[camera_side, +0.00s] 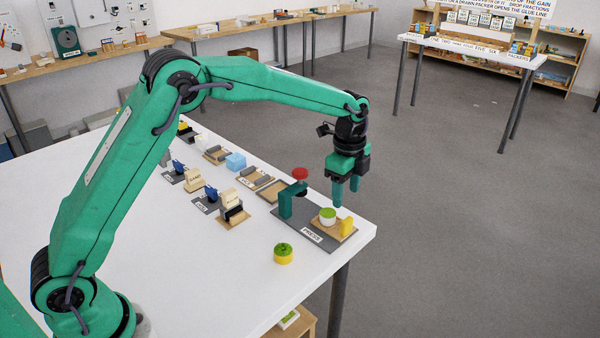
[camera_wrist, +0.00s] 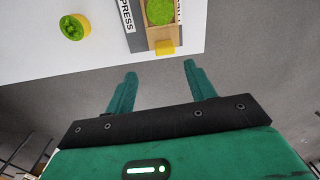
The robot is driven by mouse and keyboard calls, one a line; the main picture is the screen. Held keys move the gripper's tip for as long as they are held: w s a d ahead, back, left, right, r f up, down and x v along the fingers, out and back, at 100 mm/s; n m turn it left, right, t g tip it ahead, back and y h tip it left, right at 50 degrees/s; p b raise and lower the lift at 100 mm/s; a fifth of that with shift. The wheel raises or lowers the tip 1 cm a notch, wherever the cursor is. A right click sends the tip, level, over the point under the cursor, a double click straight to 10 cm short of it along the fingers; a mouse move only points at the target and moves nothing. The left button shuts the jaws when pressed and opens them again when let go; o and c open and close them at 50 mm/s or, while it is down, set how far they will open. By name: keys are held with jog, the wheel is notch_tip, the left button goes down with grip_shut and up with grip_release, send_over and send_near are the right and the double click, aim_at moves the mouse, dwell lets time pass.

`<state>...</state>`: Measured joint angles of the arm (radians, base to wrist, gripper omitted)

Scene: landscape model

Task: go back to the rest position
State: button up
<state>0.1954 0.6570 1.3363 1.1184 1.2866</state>
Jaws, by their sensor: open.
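My gripper (camera_side: 346,192) hangs in the side view above the far right edge of the white table, beyond the press. In the wrist view my gripper (camera_wrist: 157,80) shows two green fingers spread apart with nothing between them. The press (camera_side: 286,200) is a green frame with a red knob on a grey base plate. A white and green round piece (camera_side: 328,217) sits on its wooden slide, beside a yellow block (camera_side: 346,227); the green top (camera_wrist: 160,11) and the yellow block (camera_wrist: 165,47) also show in the wrist view.
A yellow piece with a green top (camera_side: 283,253) stands alone on the white table (camera_side: 200,290). Open floor lies beyond the table edge.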

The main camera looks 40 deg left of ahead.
jog(key=s+a+r+n+t, duration=0.1)
jog(key=s+a+r+n, duration=0.25)
jog(key=s+r, duration=0.35)
jog(key=s+a+r+n+t, duration=0.25)
jog(key=s+r+n, duration=0.25)
jog(key=s+r, duration=0.25)
jog(key=s+a+f+n+t, duration=0.1)
jog(key=s+n, duration=0.3)
jog(key=s, duration=0.5)
jog(key=s+a+f+n, duration=0.1)
jog(key=s+a+n, duration=0.2)
jog(key=s, duration=0.6)
jog(key=shift+a+f+n+t, duration=0.2)
jog(key=shift+a+n+t, duration=0.2)
jog(key=shift+n, duration=0.35)
